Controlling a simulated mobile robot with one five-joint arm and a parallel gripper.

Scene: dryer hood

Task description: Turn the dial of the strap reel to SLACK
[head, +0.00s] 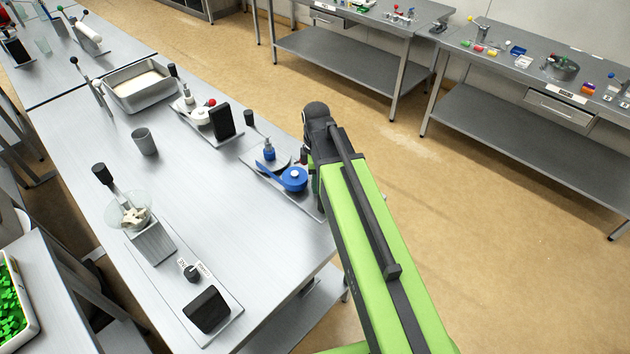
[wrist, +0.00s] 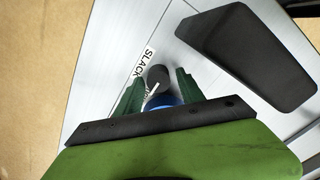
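The strap reel (head: 293,179) is a blue spool with a blue strap on a grey plate at the table's right edge in the head view. In the wrist view its dark round dial (wrist: 158,75) has a white pointer mark, and the white SLACK label (wrist: 143,67) lies just up-left of it. A second label is mostly hidden. My gripper (wrist: 160,77) is open, with one green finger on each side of the dial; contact cannot be told. A bit of blue (wrist: 166,100) shows below the dial.
A large black block (wrist: 247,52) stands right of the dial. Another panel with a dial (head: 192,272) and a black pad (head: 207,309) is nearer on the table. A grey cup (head: 144,141) and a tray (head: 140,88) stand further left. Open floor lies right of the table.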

